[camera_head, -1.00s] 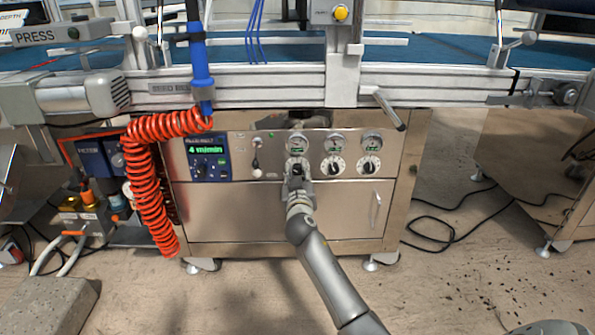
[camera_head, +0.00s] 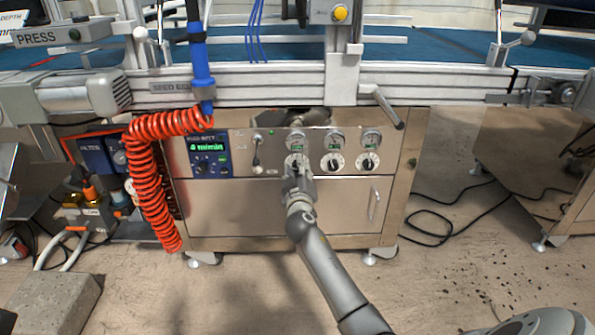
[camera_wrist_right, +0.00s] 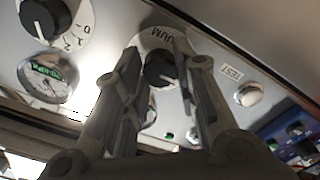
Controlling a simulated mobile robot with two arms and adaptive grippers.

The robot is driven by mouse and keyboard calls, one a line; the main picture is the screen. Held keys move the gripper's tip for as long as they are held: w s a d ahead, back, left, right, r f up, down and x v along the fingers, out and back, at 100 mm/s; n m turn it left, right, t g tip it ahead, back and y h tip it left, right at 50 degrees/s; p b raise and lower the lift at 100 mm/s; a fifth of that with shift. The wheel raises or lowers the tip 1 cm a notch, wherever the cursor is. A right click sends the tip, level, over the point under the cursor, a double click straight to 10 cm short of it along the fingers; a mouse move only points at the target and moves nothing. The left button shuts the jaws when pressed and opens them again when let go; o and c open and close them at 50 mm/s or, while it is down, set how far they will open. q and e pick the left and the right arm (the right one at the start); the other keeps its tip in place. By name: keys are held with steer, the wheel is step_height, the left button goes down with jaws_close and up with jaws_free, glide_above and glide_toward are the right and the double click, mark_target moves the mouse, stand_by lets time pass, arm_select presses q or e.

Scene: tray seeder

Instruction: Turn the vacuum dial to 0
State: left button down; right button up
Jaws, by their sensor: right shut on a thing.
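The vacuum dial is the leftmost of three dials on the steel panel, with a white face (camera_head: 296,158) and a black knob. In the right wrist view its face shows part of the word "VACUUM" upside down, and its black knob (camera_wrist_right: 160,70) lies between the fingers. My right gripper (camera_head: 297,172) is at this dial, shut on the knob, and partly covers it in the head view. Its fingers (camera_wrist_right: 158,82) also show in the wrist view. I cannot read the dial's setting. My left gripper is not in view.
A second dial (camera_head: 333,162) and a third (camera_head: 367,162) sit close to the right, with gauges above. A lever (camera_head: 257,155) and a display panel (camera_head: 209,155) are to the left. The red coiled hose (camera_head: 150,190) hangs further left. The rail (camera_head: 240,92) runs above.

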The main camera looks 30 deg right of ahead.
steer(key=shift+f, duration=0.15)
steer(key=o, duration=0.9)
steer(key=shift+o, duration=0.7)
steer(key=shift+s, duration=0.1)
steer(key=v, duration=1.2)
